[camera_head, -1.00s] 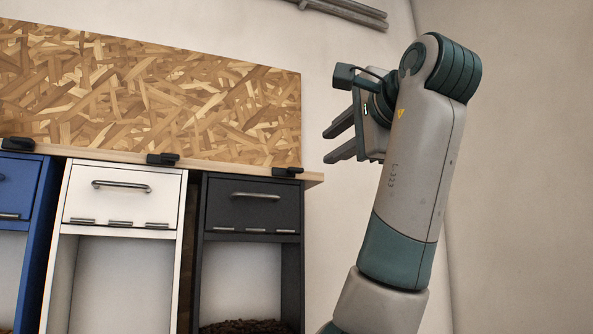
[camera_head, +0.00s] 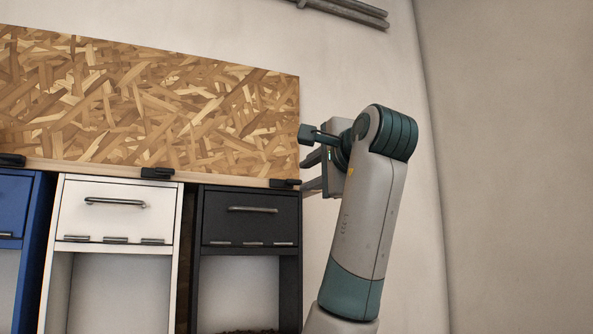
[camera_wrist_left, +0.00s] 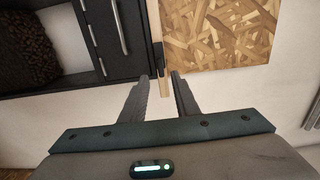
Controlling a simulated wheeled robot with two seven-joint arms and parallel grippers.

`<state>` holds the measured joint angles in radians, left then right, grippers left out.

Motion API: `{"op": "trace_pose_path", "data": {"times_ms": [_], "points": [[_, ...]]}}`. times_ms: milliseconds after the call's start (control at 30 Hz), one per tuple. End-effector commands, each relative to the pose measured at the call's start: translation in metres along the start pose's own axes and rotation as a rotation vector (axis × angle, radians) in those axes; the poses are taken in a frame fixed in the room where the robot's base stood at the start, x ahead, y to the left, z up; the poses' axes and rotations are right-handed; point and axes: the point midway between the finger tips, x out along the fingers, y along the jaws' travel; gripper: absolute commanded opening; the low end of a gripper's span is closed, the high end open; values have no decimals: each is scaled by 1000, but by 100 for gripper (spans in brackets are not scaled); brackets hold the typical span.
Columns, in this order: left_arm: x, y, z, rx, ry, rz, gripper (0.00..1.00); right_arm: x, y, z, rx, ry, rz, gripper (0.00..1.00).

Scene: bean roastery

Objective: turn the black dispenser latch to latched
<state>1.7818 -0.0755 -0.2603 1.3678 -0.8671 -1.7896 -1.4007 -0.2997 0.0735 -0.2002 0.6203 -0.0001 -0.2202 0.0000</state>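The black dispenser (camera_head: 250,215) stands at the right end of the row, its drawer front closed with a silver handle. Its black latch (camera_head: 285,183) lies flat along the front of the wooden ledge above it. In the left wrist view the latch (camera_wrist_left: 159,52) shows as a dark strip at the ledge, beyond the fingertips. My left gripper (camera_head: 305,175) is open, with its fingers pointing left at the ledge's right end, just right of the latch. In the left wrist view the fingers (camera_wrist_left: 160,80) are apart with nothing held between them. My right gripper is out of view.
A white dispenser (camera_head: 115,210) and a blue dispenser (camera_head: 15,210) stand to the left, with similar black latches above them. A chipboard panel (camera_head: 150,100) rises behind the ledge. The wall right of my arm is bare.

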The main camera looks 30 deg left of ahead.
Motion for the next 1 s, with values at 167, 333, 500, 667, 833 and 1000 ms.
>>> {"op": "trace_pose_path", "data": {"times_ms": [167, 333, 500, 667, 833, 1000], "points": [[33, -5, 0, 2, -1, 1, 28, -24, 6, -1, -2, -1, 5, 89], [56, -3, 0, 1, 0, 0, 28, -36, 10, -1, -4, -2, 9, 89], [69, -1, 0, 1, -1, 0, 28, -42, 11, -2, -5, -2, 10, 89], [72, 0, 0, 1, 0, -1, 28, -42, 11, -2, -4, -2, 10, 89], [72, 0, 0, 0, 0, -1, 28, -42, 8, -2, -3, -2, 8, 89], [72, 0, 0, 0, 0, -1, 2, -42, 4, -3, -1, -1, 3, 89]]}}
